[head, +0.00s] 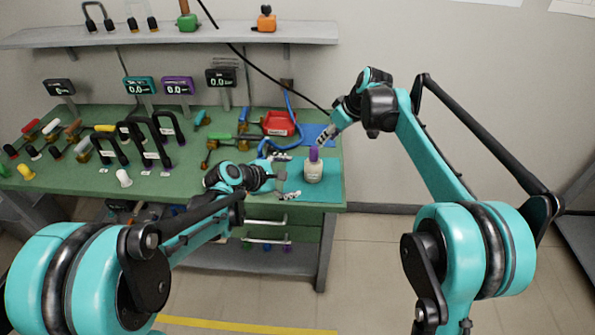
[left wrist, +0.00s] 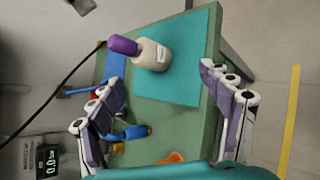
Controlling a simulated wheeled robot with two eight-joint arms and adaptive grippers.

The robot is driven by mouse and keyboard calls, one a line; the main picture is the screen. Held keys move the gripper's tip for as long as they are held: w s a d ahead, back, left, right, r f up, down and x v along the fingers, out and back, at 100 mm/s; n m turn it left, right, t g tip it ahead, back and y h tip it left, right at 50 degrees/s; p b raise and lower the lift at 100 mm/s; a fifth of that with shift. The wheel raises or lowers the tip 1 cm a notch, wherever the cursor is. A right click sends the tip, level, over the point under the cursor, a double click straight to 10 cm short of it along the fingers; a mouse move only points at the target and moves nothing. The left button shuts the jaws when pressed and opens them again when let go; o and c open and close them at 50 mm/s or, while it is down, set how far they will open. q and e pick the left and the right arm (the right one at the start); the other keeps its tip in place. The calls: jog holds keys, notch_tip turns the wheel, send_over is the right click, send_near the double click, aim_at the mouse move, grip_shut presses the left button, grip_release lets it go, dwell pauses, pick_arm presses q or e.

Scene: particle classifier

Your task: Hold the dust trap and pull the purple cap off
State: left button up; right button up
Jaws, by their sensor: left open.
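The dust trap (head: 314,171), a cream bottle, stands upright on a teal mat (head: 322,194) near the bench's right end. Its purple cap (head: 314,154) is on top. The left wrist view also shows the bottle (left wrist: 153,56) and the cap (left wrist: 124,45). My left gripper (head: 289,176) is open, just left of the bottle in the head view. In the left wrist view its fingers spread to either side, with the bottle ahead between them and not visibly gripped. My right gripper (head: 324,137) is just above and right of the cap, pointing down-left; its finger gap is unclear.
A red item (head: 279,123) with a blue hose sits behind the mat. Black handles (head: 148,145), valves and small displays (head: 178,86) crowd the bench (head: 60,187) to the left. A shelf (head: 180,37) hangs on the wall.

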aim_at(313, 167)
pick_arm(q)
jog(key=w+f+n, duration=0.2)
jog(key=w+d+f+n+h, duration=0.1)
jog(key=w+n, duration=0.2)
jog(key=w+f+n+t+h, duration=0.1)
jog(key=w+f+n, duration=0.1)
jog(key=w, duration=0.1)
jog(key=shift+d+f+n, duration=0.3)
jog(key=shift+d+f, duration=0.05)
jog(key=shift+d, duration=0.05)
jog(key=shift+h, duration=0.3)
jog(key=shift+x, duration=3.95)
grip_shut()
